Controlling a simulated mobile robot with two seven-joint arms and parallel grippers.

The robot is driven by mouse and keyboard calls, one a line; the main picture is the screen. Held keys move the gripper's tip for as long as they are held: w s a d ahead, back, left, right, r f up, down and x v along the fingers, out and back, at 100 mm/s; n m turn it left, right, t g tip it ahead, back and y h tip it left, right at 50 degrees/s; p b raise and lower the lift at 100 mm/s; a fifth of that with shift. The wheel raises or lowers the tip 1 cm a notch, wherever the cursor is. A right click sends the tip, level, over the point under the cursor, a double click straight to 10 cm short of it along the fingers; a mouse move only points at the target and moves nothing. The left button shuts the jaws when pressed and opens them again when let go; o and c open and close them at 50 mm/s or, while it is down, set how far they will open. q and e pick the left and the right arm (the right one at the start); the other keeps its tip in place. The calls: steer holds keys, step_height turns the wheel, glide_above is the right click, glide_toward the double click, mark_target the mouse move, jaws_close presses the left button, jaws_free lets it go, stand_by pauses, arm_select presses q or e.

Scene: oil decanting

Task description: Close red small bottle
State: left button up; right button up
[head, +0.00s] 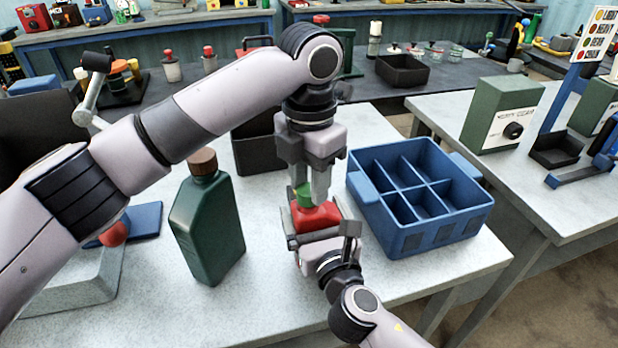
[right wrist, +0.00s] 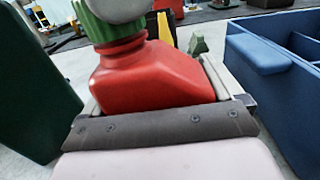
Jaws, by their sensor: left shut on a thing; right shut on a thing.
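The small red bottle (head: 312,216) stands upright near the middle of the table. A green cap (head: 303,191) sits at the top of its neck; whether it is fully seated I cannot tell. My left gripper (head: 311,188) points down from above and is shut on the green cap. My right gripper (head: 325,238) comes in from the front and is shut on the red bottle's body. In the right wrist view the red bottle (right wrist: 150,78) fills the middle, with the ribbed green cap (right wrist: 108,28) above it and part of my left gripper over the cap.
A tall dark green bottle with a brown cap (head: 208,225) stands to the left. A blue divided crate (head: 420,232) stands close on the right. A dark bin (head: 255,150) is behind my left arm. The front table edge is bare.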

arm_select(q)
steer(key=o, duration=1)
steer(key=shift+r, duration=2.3)
steer(key=shift+c, duration=0.2)
